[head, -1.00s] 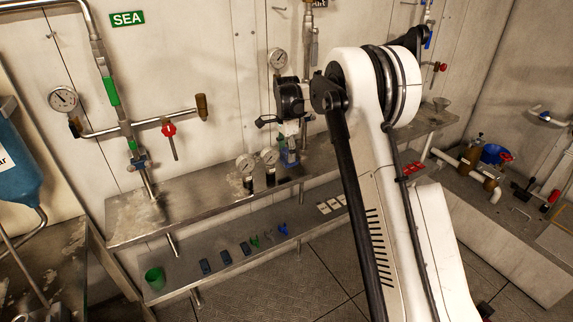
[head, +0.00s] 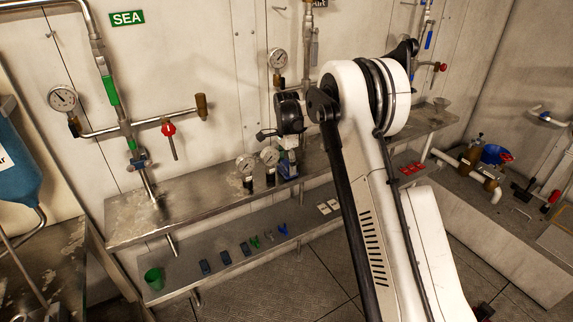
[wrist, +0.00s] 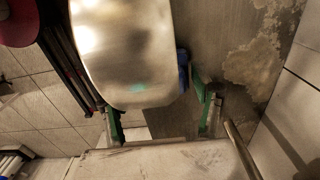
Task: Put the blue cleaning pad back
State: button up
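My gripper (wrist: 161,118) shows in the wrist view with its two green-padded fingers wide apart and nothing visibly clamped between them. A small blue piece (wrist: 183,70) lies by the right finger, partly covered by a large pale rounded shape; I cannot tell whether it is the cleaning pad. In the head view, my gripper (head: 289,143) is over the upper steel shelf (head: 215,192), behind the gauges. A blue item (head: 288,169) is just below it, and contact is unclear. Dark blue flat blocks (head: 225,258) lie in a row on the lower shelf (head: 180,285).
Two small gauges (head: 246,165) stand on the upper shelf, close left of my gripper. A wall pipe (head: 308,45) runs down nearby. A green cup (head: 154,278), small clips (head: 268,236) and white cards (head: 328,206) sit on the lower shelf.

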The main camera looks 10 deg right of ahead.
aim_at(287, 163)
jog(key=shift+r, duration=0.15)
notch_tip(287, 163, up, 12)
jog(key=s+r+n+t, duration=0.2)
jog(key=s+r+n, duration=0.2)
jog(key=s+r, duration=0.7)
jog(key=s+r+n+t, duration=0.2)
jog(key=s+n, duration=0.1)
jog(key=s, duration=0.9)
jog(key=s+r+n+t, duration=0.1)
jog(key=s+r+n, duration=0.25)
jog(key=s, duration=0.95)
jog(key=shift+s+d+f+n+t+p, duration=0.15)
jog(key=shift+s+f+n+t, duration=0.4)
jog(key=shift+s+f, duration=1.1)
jog(key=shift+s+a+f+n+t+p, duration=0.15)
jog(key=shift+s+f+n, duration=0.65)
jog(key=shift+s, duration=1.5)
jog(key=shift+s+d+f+n+t+p, duration=0.15)
jog(key=shift+s+f+n+t, duration=0.4)
jog(key=shift+s+f, duration=1.1)
jog(key=shift+s+r, duration=0.35)
jog(key=shift+r, duration=0.1)
